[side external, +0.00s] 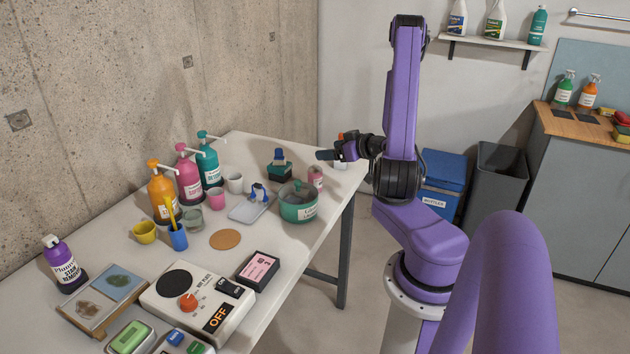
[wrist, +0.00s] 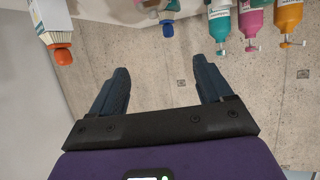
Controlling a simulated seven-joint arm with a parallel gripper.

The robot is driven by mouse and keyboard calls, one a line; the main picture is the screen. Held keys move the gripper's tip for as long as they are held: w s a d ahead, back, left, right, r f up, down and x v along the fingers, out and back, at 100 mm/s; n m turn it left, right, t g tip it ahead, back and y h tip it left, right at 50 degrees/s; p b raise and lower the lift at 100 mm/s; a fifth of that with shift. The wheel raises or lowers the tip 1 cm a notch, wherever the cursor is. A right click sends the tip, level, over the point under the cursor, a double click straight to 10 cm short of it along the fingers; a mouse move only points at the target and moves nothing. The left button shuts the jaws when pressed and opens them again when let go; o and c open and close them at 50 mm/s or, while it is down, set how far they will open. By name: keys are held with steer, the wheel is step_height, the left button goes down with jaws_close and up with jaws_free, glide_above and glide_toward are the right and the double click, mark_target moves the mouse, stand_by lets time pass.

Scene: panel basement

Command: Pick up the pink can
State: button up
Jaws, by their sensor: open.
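The small pink can (side external: 316,177) stands upright on the white table near its far right edge, just right of and behind a green pot. My gripper (side external: 327,155) is above and slightly right of the can in the side view, apart from it, with its fingers pointing left. In the wrist view my gripper (wrist: 163,82) shows two dark fingers spread wide with nothing between them. I cannot make out the pink can in the wrist view.
The green pot (side external: 298,203) stands close beside the can. A teal item with a blue top (side external: 280,167) is to its left. A white bottle with an orange cap (wrist: 57,38) is near my gripper. Pump bottles (side external: 188,173) line the concrete wall.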

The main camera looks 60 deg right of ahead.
glide_toward(321, 175)
steer(key=shift+x, duration=6.3)
steer(key=c, duration=1.1)
